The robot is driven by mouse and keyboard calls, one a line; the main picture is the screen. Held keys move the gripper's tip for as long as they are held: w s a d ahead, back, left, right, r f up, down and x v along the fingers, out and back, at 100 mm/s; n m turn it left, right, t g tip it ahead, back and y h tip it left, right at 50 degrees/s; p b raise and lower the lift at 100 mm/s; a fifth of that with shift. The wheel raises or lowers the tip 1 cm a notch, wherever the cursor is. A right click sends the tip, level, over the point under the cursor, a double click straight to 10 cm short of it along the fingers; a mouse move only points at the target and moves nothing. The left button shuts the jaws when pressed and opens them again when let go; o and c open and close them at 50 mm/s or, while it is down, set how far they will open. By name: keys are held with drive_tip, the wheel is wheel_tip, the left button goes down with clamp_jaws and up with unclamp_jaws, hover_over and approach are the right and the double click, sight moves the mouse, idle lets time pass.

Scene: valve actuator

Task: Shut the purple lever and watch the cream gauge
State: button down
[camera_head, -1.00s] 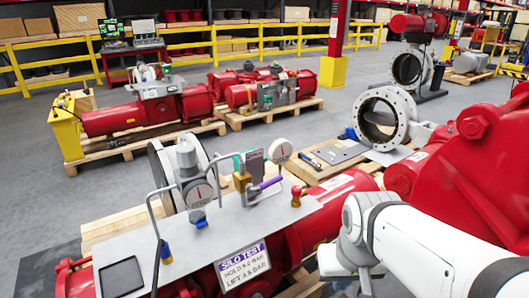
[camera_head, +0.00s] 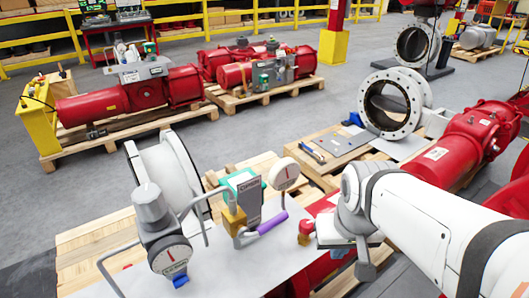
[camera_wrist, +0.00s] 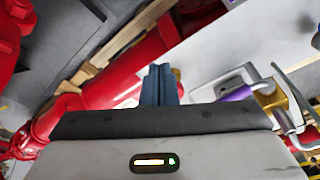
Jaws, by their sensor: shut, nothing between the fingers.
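The purple lever (camera_head: 272,222) is a sleeved handle on a bent metal bar, beside a brass valve body (camera_head: 234,220) on the grey plate. The lever also shows in the wrist view (camera_wrist: 236,94), to the right of my fingers. A round cream-faced gauge (camera_head: 284,174) stands just behind the lever; its fine markings are too small to read. My gripper (camera_head: 366,271) is to the right of the lever, apart from it. In the wrist view my gripper's dark fingers (camera_wrist: 159,84) are together and empty.
A second, pale gauge (camera_head: 170,256) with a red needle sits under a grey regulator (camera_head: 151,206) at the left. A red knob (camera_head: 305,231) stands between the lever and my gripper. Bent tubes rise around the valve. A red actuator (camera_head: 468,143) lies behind my arm.

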drive_tip(key=shift+s, duration=0.1)
wheel_tip(320, 180, up, 11)
drive_tip(key=n+g+h+p, duration=0.35)
drive_tip(key=n+p, duration=0.35)
drive_tip(key=p, duration=0.6)
hover_over(274, 218)
drive_tip(key=w+a, duration=0.3)
drive_tip(key=a, duration=0.1)
drive_tip(key=shift+g+y, duration=0.25)
drive_tip(key=shift+y, duration=0.2)
drive_tip(key=p+x, duration=0.1)
drive_tip(key=x, duration=1.3)
drive_tip(key=shift+s+d+f, duration=0.1)
drive_tip(key=shift+d+f, duration=0.05)
drive_tip(key=shift+f, duration=0.1)
